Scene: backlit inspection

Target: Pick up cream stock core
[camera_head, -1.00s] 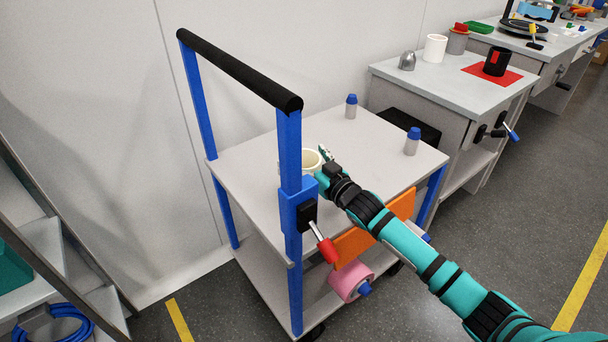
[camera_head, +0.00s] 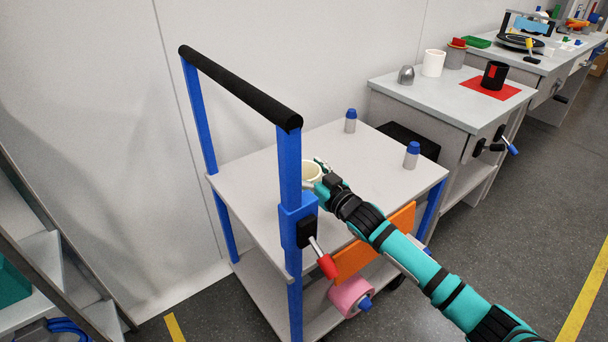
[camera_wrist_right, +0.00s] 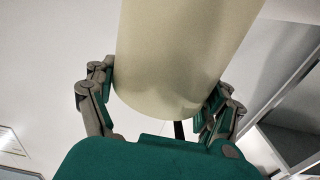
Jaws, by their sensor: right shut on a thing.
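The cream stock core (camera_head: 311,171) is a pale hollow cylinder at the top of the cart, partly hidden behind the cart's blue post and my gripper. In the right wrist view the cream core (camera_wrist_right: 180,55) fills the upper middle, between the two fingers. My right gripper (camera_head: 318,173) is shut on it, with a finger on each side; the gripper also shows in the right wrist view (camera_wrist_right: 165,100). I cannot tell whether the core still touches the cart top. My left gripper is not in view.
The grey cart top (camera_head: 260,185) carries two blue-capped bottles (camera_head: 350,121) (camera_head: 412,155) toward its back and right. A black handle bar (camera_head: 240,85) on blue posts rises at its left. A pink roll (camera_head: 351,297) is below. A bench (camera_head: 450,98) stands behind right.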

